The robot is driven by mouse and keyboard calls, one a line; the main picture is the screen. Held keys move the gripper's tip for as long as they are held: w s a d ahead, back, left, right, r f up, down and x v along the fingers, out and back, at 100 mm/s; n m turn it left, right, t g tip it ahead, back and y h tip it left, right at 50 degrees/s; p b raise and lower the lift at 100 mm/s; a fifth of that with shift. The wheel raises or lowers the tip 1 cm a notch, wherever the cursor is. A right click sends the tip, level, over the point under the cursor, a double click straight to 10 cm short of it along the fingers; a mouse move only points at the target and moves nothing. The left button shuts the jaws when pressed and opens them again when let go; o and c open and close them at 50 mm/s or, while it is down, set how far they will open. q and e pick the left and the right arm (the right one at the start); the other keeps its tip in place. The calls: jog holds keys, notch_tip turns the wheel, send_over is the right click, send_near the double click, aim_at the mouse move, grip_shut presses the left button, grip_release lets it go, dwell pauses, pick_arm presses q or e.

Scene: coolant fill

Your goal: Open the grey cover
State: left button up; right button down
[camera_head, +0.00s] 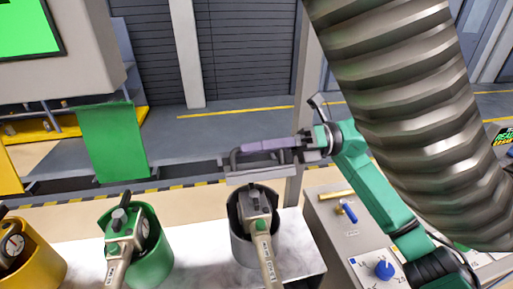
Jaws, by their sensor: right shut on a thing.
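The grey cover (258,176) is a flat plate with a bar handle (234,160), shown nearly edge-on above and behind the grey container (243,248). My right gripper (262,146), with purplish fingers, reaches in from the right on a teal arm and is shut on the handle of the grey cover. Its fingers hide part of the handle. The grey container's mouth is uncovered, with a grey-handled nozzle (257,205) in it. My left gripper is not in view.
The green cover (113,141) stands upright behind a green container (152,262) with a nozzle. A yellow container (40,270) is at the left. A thick ribbed hose (400,90) hangs at the upper right. A control panel (350,235) with knobs is at the lower right.

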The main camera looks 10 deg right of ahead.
jog(key=c, duration=0.9)
grip_release()
jog(key=shift+d+f, duration=0.1)
jog(key=shift+d, duration=0.1)
jog(key=d+b, duration=0.5)
jog(key=d, duration=0.9)
jog(key=shift+b, duration=0.35)
jog(key=shift+d, duration=0.1)
